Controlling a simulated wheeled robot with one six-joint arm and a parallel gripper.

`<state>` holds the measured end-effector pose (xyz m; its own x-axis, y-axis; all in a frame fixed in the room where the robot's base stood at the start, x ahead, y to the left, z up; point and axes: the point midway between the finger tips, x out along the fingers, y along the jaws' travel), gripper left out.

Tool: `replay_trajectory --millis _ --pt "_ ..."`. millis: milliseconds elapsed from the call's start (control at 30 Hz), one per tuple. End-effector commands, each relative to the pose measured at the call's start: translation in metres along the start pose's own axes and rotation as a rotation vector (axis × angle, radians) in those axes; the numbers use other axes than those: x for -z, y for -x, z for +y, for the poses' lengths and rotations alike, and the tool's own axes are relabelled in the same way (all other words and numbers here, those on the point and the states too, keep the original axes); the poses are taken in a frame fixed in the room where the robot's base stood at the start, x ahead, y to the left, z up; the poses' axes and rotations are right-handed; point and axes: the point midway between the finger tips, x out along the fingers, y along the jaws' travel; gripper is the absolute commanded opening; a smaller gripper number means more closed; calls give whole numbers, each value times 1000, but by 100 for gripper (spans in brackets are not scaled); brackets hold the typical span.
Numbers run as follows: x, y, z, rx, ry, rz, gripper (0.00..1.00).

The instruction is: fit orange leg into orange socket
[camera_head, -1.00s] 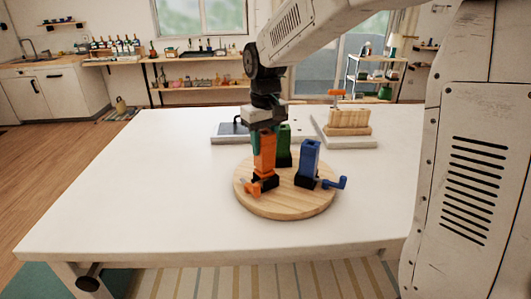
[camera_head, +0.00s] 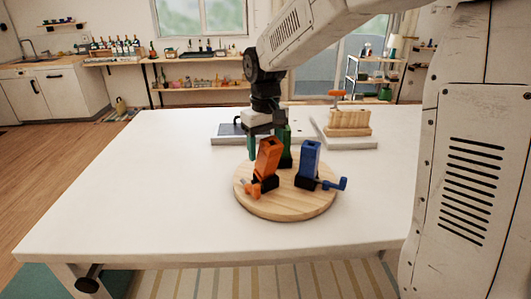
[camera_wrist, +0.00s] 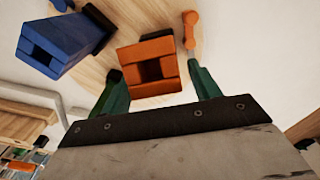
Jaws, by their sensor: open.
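The orange leg (camera_head: 268,157) is a square block with a hollow top, and it also shows in the wrist view (camera_wrist: 148,88). It leans with its top to the right, its lower end at a black socket (camera_head: 266,184) with an orange lever (camera_head: 252,189) on the round wooden board (camera_head: 285,206). I cannot tell whether its lower end is inside the socket. My gripper (camera_head: 262,146) is open behind the leg in the head view. In the wrist view, the green fingers of my gripper (camera_wrist: 152,76) are spread to either side of the leg, with gaps visible.
A blue leg (camera_head: 309,158) stands in a black socket with a blue lever (camera_head: 338,184) to the right. A green leg (camera_head: 286,142) is behind, partly hidden. A wooden rack (camera_head: 348,124) stands at the back. The white table (camera_head: 130,190) is clear at left and front.

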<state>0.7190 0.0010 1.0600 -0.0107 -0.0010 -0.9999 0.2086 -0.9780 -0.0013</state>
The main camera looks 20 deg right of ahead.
Motion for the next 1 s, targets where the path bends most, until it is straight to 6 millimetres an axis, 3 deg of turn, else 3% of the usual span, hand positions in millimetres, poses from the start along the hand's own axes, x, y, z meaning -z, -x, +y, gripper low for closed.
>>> replay_trajectory --millis 200,433,500,533,633,800,1000 --pt "1 52 0 -2 0 11 62" --pt "1 87 1 -2 -1 10 62" --pt "0 93 1 -2 -1 11 51" --pt "-2 94 1 -2 -3 10 51" --pt "-22 73 0 2 -5 -17 51" --pt "-56 17 -3 0 1 -20 51" --pt "-58 -13 -2 -5 9 9 51"
